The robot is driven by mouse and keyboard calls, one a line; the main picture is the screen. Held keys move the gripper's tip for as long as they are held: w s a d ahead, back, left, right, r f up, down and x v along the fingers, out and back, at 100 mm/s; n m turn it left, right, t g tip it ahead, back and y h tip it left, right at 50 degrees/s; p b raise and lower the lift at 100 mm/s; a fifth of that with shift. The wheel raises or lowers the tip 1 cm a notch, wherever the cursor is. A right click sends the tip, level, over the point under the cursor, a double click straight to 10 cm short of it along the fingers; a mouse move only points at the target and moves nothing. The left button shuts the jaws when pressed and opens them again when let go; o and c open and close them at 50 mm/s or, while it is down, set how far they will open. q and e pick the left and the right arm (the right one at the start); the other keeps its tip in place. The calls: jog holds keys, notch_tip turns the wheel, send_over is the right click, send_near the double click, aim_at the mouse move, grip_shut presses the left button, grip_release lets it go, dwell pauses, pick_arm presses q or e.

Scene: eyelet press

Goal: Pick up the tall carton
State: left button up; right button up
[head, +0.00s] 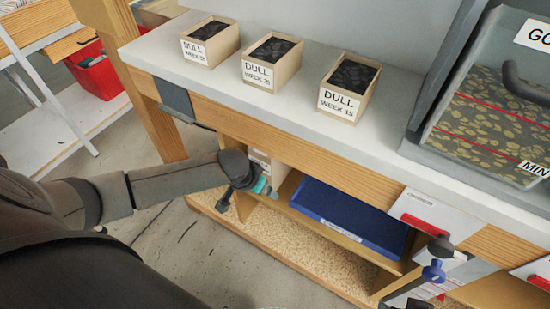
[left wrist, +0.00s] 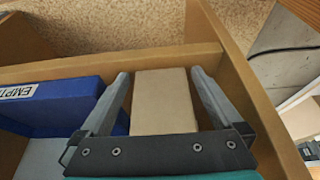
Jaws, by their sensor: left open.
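The tall carton is a plain beige box (left wrist: 163,98) in the left wrist view. It stands between the two fingers of my left gripper (left wrist: 158,76), with a finger along each side. In the head view a pale part of it (head: 277,172) shows in the shelf bay under the bench, mostly hidden behind my left gripper (head: 243,194). The left gripper is open around the carton; small gaps seem to show beside it. My right gripper is in neither view.
A blue bin (head: 345,214), labelled EMPTY in the left wrist view (left wrist: 55,105), sits beside the carton on the shelf. A wooden divider (left wrist: 225,65) closes the other side. Several DULL boxes (head: 270,64) stand on the bench top (head: 300,108) above.

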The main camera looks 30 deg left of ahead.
pick_arm(q)
jog(key=shift+f, duration=0.1)
jog(key=shift+f, duration=0.15)
dwell(0.5)
jog(key=c, duration=1.5)
jog(key=shift+c, duration=0.3)
jog(key=shift+w, duration=0.1)
